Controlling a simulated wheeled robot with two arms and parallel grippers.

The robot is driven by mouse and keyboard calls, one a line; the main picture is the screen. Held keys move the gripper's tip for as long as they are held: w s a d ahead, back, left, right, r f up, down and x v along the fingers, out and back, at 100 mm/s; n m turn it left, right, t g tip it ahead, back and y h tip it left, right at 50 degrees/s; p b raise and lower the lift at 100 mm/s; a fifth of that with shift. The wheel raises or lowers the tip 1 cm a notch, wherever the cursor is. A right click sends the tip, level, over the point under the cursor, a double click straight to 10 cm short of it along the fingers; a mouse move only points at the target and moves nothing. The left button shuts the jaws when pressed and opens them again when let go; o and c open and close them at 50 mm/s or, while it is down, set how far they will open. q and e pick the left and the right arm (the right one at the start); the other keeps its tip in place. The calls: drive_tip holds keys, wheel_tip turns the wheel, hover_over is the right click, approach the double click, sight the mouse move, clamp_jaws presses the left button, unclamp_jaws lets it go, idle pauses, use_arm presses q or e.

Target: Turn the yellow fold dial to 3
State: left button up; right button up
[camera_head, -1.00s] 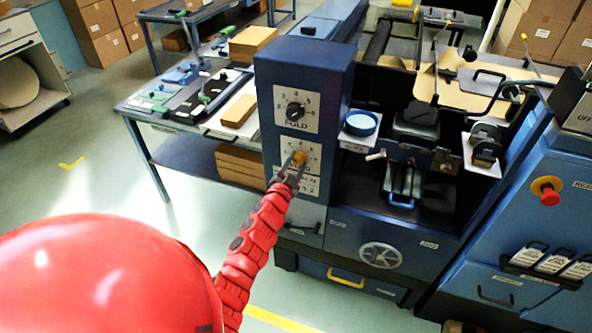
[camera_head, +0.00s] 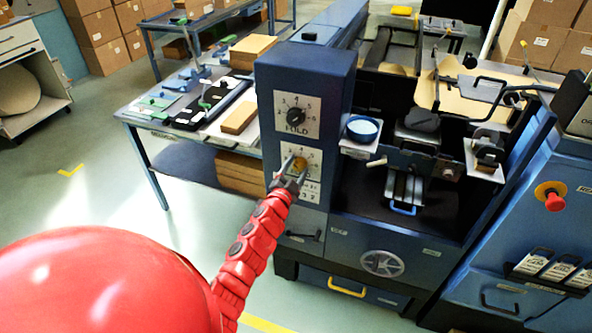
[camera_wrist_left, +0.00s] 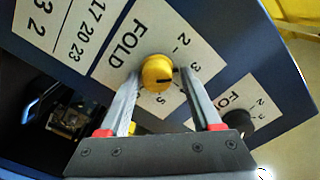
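The yellow fold dial (camera_head: 300,164) sits on a white numbered plate on the front of the blue machine column. The wrist view shows this dial (camera_wrist_left: 157,72) with a dark pointer line directed to the right, towards the 3 to 4 side; the exact number is unclear. My left gripper (camera_head: 291,172) is at the dial. In the left wrist view its fingers (camera_wrist_left: 159,76) are apart, one on each side of the dial, with small gaps visible. Contact cannot be made out. My right gripper is in neither view.
A black fold dial (camera_head: 295,114) sits above on its own plate; it shows beside the right finger in the wrist view (camera_wrist_left: 236,122). A red stop button (camera_head: 554,201) is at far right.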

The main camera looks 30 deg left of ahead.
use_arm(q)
drive_tip(key=shift+o, duration=0.4)
drive_tip(key=shift+w+f, duration=0.15)
drive_tip(key=shift+f, duration=0.1)
drive_tip(key=shift+s, duration=0.3)
drive_tip(key=b+v, duration=0.2)
drive_tip(key=v, duration=1.5)
drive_tip(key=shift+d+b, duration=0.15)
drive_tip(key=shift+b, duration=0.25)
drive_tip(key=shift+w+d+r, duration=0.1)
drive_tip(key=shift+w, duration=0.05)
